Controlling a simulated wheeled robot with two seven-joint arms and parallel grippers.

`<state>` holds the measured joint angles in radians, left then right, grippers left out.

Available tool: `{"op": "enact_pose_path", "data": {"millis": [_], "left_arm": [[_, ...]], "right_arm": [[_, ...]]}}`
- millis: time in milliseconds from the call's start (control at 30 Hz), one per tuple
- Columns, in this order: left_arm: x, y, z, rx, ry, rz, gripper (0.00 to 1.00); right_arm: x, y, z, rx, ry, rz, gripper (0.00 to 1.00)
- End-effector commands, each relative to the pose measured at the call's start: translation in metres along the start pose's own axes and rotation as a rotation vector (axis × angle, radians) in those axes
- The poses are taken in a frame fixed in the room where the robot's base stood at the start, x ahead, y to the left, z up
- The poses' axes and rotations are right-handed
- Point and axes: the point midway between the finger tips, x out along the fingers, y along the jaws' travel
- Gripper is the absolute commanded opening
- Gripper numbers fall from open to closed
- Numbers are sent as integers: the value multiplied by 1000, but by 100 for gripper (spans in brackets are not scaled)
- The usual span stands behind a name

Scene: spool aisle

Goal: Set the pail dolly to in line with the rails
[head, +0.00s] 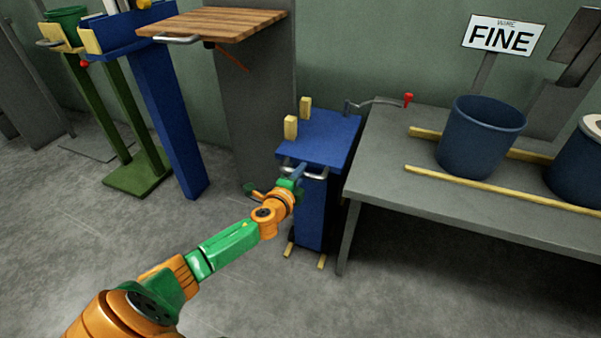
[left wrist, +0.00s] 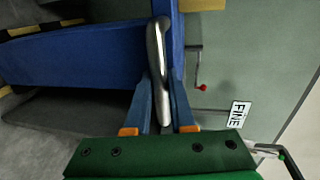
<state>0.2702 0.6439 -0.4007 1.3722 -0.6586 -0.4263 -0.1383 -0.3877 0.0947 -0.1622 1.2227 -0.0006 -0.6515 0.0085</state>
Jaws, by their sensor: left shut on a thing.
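The pail dolly (head: 325,135) is a narrow blue stand with a flat blue top, just left of the grey table's end. Two upright yellow blocks (head: 290,127) stand on its left side. Two yellow rails (head: 450,180) run along the table top; I cannot tell whether the dolly is exactly in line with them. My left gripper (head: 297,174) is shut on the dolly's metal handle (left wrist: 154,50) at its front edge. The left wrist view shows the two blue fingers (left wrist: 162,100) either side of the handle. My right gripper is out of view.
Blue pails (head: 480,135) stand at the rails on the grey table (head: 375,180). A lever with a red knob (head: 408,99) is at its back left corner. A wooden-topped stand (head: 215,22) and a blue stand (head: 165,110) are to the left. The floor in front is clear.

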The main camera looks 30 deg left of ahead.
Motion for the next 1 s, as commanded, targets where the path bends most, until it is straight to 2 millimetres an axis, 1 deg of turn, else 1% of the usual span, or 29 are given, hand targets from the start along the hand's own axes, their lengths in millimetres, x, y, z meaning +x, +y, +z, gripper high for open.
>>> {"op": "enact_pose_path", "data": {"millis": [367,400,467,500,800,867,900,1000], "left_arm": [[-1,3,-1,0,2,5,0],[-1,3,-1,0,2,5,30],[0,2,-1,0,1,4,46],[0,2,-1,0,1,4,52],[-2,0,0,0,1,1,52],[-8,-1,0,0,0,2,52],[-14,-1,0,0,0,4,52],[-32,-2,0,1,1,5,52]], "right_arm": [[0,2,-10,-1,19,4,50],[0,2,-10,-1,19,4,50],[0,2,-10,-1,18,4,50],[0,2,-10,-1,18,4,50],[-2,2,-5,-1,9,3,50],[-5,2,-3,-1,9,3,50],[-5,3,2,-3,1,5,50],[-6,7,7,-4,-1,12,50]]}}
